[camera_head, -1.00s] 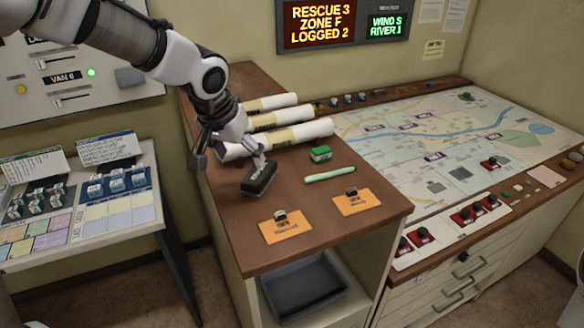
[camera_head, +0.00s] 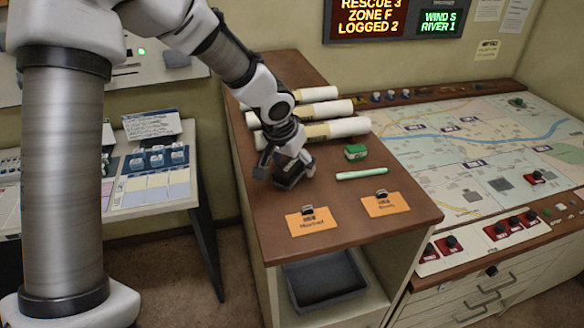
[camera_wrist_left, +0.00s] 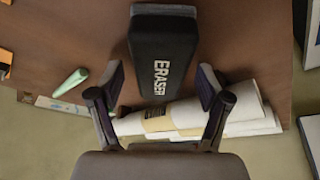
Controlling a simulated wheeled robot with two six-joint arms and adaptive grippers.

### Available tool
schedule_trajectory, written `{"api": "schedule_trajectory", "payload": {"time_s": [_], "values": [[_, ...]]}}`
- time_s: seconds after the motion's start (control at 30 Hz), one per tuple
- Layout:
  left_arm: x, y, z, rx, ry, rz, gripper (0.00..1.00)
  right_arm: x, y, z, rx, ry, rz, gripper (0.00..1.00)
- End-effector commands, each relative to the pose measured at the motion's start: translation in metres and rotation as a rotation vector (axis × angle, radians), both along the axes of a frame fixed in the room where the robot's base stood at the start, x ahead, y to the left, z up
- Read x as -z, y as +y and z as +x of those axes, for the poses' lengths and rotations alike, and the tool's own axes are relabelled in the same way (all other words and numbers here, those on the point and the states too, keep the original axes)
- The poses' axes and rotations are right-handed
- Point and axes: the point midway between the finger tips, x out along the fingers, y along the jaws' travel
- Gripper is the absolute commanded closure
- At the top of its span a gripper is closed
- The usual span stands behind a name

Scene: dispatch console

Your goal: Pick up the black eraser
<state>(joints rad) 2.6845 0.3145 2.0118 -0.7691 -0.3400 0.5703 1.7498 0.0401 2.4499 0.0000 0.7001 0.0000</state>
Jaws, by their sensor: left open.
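The black eraser (camera_head: 288,176) lies on the brown cabinet top, partly hidden behind my left gripper (camera_head: 284,166). In the left wrist view the eraser (camera_wrist_left: 163,58) has white "ERASER" lettering and a pale edge. There my left gripper (camera_wrist_left: 160,88) is open, with one finger on each side of the eraser's lettered end. Gaps show between the fingers and the eraser's sides. I cannot tell from these views how far the fingers reach down beside it. My right gripper is not in view.
Rolled charts (camera_head: 322,130) lie behind the eraser. A dark tray (camera_head: 325,280) sits on the shelf below. The map console (camera_head: 470,140) stands at right.

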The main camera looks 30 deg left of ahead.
Motion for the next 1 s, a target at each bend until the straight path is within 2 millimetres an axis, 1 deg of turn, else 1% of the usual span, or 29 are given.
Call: {"api": "schedule_trajectory", "payload": {"time_s": [0.5,0.8,0.83,0.87,0.9,0.97,1.0], "values": [[0.0049,0.0001,-0.0001,0.001,0.000,0.000,0.23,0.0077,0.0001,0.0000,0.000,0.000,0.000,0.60],[0.0047,0.0001,-0.0001,0.001,0.000,0.000,0.23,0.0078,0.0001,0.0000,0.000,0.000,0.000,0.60],[0.0047,0.0001,-0.0001,0.001,0.000,0.000,0.26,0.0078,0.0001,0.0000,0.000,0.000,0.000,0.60],[0.0047,0.0001,-0.0001,0.001,0.000,0.000,0.37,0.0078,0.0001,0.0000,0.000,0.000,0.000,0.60],[0.0047,0.0001,-0.0001,0.001,0.000,0.000,0.51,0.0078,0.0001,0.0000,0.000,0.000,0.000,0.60],[0.0047,0.0000,-0.0001,0.001,0.000,0.000,0.72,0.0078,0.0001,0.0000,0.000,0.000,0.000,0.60],[0.0047,0.0000,-0.0001,0.001,0.000,0.000,0.87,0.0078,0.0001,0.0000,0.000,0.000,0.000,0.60]]}}
